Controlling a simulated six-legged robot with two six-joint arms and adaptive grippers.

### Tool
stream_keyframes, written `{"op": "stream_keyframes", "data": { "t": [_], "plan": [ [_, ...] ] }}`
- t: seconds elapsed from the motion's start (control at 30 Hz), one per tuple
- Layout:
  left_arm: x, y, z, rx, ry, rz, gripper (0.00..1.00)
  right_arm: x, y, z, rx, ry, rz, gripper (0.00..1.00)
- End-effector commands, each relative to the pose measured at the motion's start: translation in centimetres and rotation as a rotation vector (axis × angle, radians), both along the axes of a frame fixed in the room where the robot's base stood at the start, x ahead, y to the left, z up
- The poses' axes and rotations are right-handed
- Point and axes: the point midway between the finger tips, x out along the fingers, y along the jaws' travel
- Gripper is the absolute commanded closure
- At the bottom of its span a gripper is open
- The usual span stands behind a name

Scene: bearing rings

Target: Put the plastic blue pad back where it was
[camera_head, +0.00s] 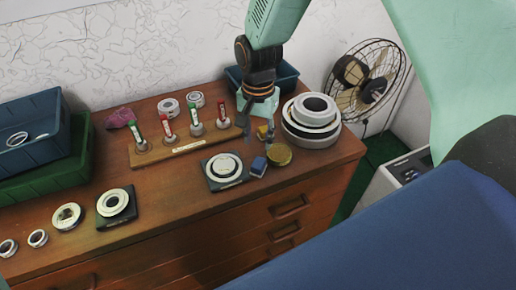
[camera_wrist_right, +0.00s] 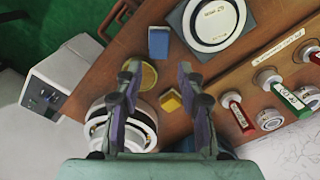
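The blue pad (camera_head: 258,166) is a small block on the wooden cabinet top, between a black square plate with a ring and a round brass disc. In the right wrist view the blue pad (camera_wrist_right: 158,42) lies beyond the fingertips, apart from them. My right gripper (camera_head: 257,127) is above the cabinet behind the blue pad, pointing down. In its wrist view the right gripper (camera_wrist_right: 158,72) has its fingers spread with nothing between them. My left gripper is not in view.
The brass disc (camera_head: 279,154), a yellow block (camera_wrist_right: 171,101) and stacked bearing rings (camera_head: 311,130) are close to the right gripper. The black plate (camera_head: 212,181) is left of the pad. A wooden rack (camera_head: 165,155) with red and green tubes stands behind. Clear wood lies in front.

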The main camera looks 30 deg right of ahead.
Motion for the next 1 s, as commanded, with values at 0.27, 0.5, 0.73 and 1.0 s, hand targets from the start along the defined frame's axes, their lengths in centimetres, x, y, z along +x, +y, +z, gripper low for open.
{"op": "stream_keyframes", "data": {
  "t": [0.27, 0.5, 0.73, 1.0],
  "plan": [
    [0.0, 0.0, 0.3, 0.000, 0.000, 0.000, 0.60, 0.0, 0.0, 3.0, 0.000, 0.000, 0.000, 0.61],
    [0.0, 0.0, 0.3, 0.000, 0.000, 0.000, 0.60, -0.2, 0.0, 2.9, 0.000, 0.004, 0.005, 0.61],
    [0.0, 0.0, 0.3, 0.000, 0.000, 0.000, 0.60, -6.0, 0.4, -5.9, 0.012, 0.020, 0.185, 0.61],
    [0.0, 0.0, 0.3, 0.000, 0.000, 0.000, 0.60, -19.7, 0.8, -15.4, 0.021, 0.017, 0.525, 0.61]
  ]
}}
